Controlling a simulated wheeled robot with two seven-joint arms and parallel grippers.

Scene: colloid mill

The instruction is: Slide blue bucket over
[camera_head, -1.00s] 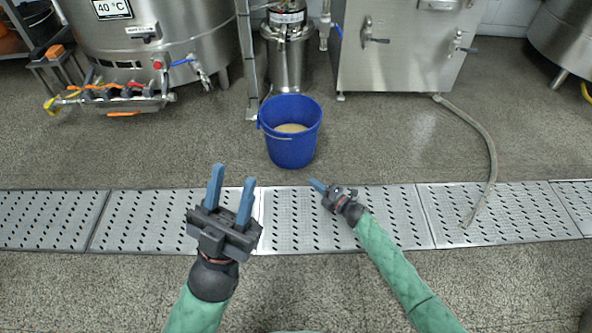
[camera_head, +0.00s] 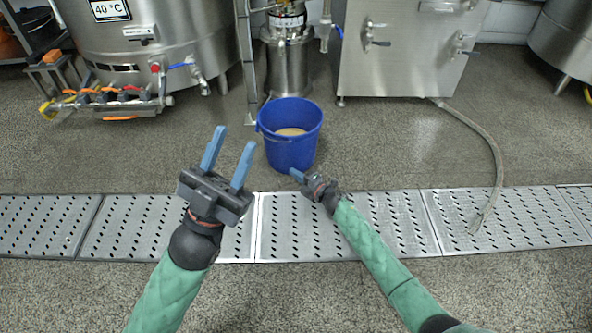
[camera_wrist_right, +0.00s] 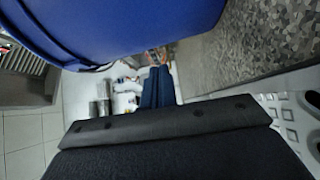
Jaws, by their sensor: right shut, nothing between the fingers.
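The blue bucket (camera_head: 290,143) stands upright on the floor in the head view, just beyond the metal grating, with light tan contents inside. It also fills the top of the right wrist view (camera_wrist_right: 130,25), close to the fingers. My right gripper (camera_head: 295,174) is shut and empty, with its fingertips at the near lower side of the bucket. I cannot tell whether they touch it. My left gripper (camera_head: 228,157) is open and empty, to the left of the bucket and nearer to me.
A perforated metal drain grating (camera_head: 140,225) crosses the floor. A steel mill (camera_head: 288,60) stands behind the bucket, with a steel cabinet (camera_head: 400,50) to its right. A large tank (camera_head: 165,45) is at the back left. A hose (camera_head: 490,150) lies on the right; floor between is free.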

